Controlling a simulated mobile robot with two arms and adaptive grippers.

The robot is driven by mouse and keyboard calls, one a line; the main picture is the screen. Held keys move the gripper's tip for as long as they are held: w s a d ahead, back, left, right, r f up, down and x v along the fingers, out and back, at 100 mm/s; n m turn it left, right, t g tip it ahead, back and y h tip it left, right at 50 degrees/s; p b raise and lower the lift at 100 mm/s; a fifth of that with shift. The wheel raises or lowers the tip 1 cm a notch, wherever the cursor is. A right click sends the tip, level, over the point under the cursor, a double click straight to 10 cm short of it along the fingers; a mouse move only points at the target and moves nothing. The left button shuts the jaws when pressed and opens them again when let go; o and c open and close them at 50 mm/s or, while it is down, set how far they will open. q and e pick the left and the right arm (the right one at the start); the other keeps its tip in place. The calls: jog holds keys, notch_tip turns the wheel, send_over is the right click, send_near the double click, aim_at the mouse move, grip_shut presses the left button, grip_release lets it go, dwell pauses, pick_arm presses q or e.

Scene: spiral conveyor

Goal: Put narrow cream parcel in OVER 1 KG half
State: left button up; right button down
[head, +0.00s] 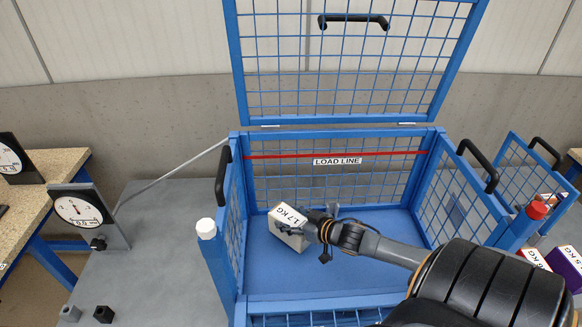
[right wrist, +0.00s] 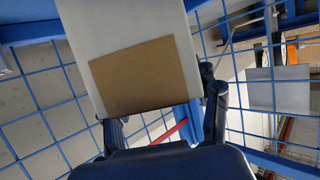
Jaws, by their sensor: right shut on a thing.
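The narrow cream parcel (head: 288,237) has a white "1.7 KG" label on top. It is inside the blue mesh cage (head: 335,133), over the left part of the blue floor. My right gripper (head: 312,226) is shut on it. I cannot tell whether the parcel touches the floor. In the right wrist view the parcel (right wrist: 115,22) fills the space between the fingers and shows a brown patch. No "OVER 1 KG" sign is readable. My left gripper is not in view.
The cage's mesh lid (head: 345,60) stands open, and a red LOAD LINE bar (head: 300,155) crosses the back wall. A white-capped post (head: 206,229) and a red-capped post (head: 537,210) stand at the front. Dial scale (head: 82,212) is left; purple parcel (head: 567,265) is right.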

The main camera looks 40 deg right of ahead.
jog(key=shift+w+f, duration=0.2)
jog(key=shift+f, duration=1.4)
jog(key=c, duration=0.7)
grip_release()
jog(key=shift+s+f+b, duration=0.2)
jog(key=shift+f+b, duration=0.1)
jog(key=shift+c, duration=0.2)
jog(key=o, duration=0.3)
jog(key=shift+o, duration=0.5)
jog(key=shift+s+a+r, duration=0.1)
jog(key=p+v, duration=0.1)
jog(key=v, duration=1.1)
